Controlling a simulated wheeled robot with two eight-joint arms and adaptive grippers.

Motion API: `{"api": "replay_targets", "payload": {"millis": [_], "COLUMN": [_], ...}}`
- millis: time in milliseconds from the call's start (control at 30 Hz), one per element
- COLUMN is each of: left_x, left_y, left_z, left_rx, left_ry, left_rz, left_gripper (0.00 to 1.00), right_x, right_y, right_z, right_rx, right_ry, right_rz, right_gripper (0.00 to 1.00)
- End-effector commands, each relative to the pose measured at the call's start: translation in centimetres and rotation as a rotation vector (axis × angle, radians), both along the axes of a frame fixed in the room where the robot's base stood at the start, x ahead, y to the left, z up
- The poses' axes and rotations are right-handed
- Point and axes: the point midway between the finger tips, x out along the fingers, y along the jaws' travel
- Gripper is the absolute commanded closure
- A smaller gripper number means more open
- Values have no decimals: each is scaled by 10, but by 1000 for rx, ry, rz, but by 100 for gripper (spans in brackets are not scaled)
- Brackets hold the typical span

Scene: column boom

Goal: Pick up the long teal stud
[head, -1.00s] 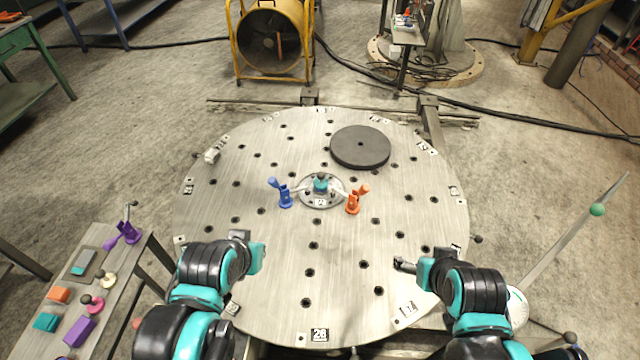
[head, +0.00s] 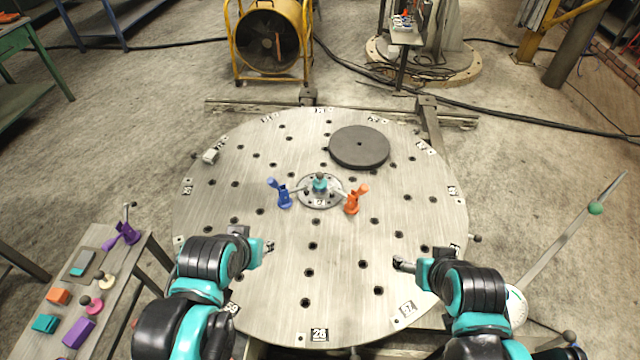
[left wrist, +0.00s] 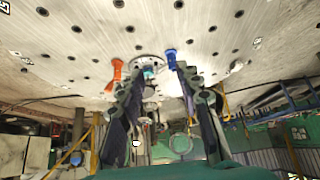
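A teal piece (head: 320,183) with a dark top stands in the round metal flange (head: 322,203) at the middle of the turntable. It is small here, and I cannot tell if it is the long stud. A blue clamp (head: 284,194) stands to its left and an orange clamp (head: 355,199) to its right, with their arms reaching toward it. My left gripper (head: 268,247) is below and left of the flange, apart from it. In the left wrist view its fingers (left wrist: 160,105) are spread and empty, with the teal piece (left wrist: 149,72) beyond them. My right gripper (head: 400,264) is at the lower right; its fingers are unclear.
The perforated turntable (head: 260,290) is mostly clear. A dark disc (head: 360,147) lies toward its back. A side bench (head: 110,290) at left holds a purple clamp (head: 127,234), a teal block (head: 45,322) and other small pieces. A yellow-framed fan (head: 271,40) stands behind.

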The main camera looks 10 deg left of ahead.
Motion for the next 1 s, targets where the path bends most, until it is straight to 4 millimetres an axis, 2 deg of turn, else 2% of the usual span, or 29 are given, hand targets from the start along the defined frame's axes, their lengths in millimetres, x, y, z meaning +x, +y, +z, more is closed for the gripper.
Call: {"api": "replay_targets", "payload": {"millis": [167, 300, 533, 667, 767, 867, 1000], "left_x": [44, 96, 186, 237, 275, 311, 355], "left_y": [-6, -13, -29, -40, -49, -58, -73], "left_z": [27, 44, 45, 31, 13, -11, -54], "left_rx": [-82, -172, -299, -362, -405, -443, -491], "left_ry": [43, 94, 178, 224, 258, 291, 331], "left_rz": [106, 236, 458, 588, 691, 797, 944], "left_gripper": [49, 49, 49, 49, 49, 49, 49], "right_x": [0, 0, 0, 0, 0, 0, 0], "right_y": [0, 0, 0, 0, 0, 0, 0], "right_z": [-2, -4, -7, -8, -9, -10, -12], "right_rx": [0, 0, 0, 0, 0, 0, 0], "right_ry": [0, 0, 0, 0, 0, 0, 0], "right_rz": [0, 0, 0, 0, 0, 0, 0], "right_gripper": [21, 21, 21, 21, 21, 21, 21]}}
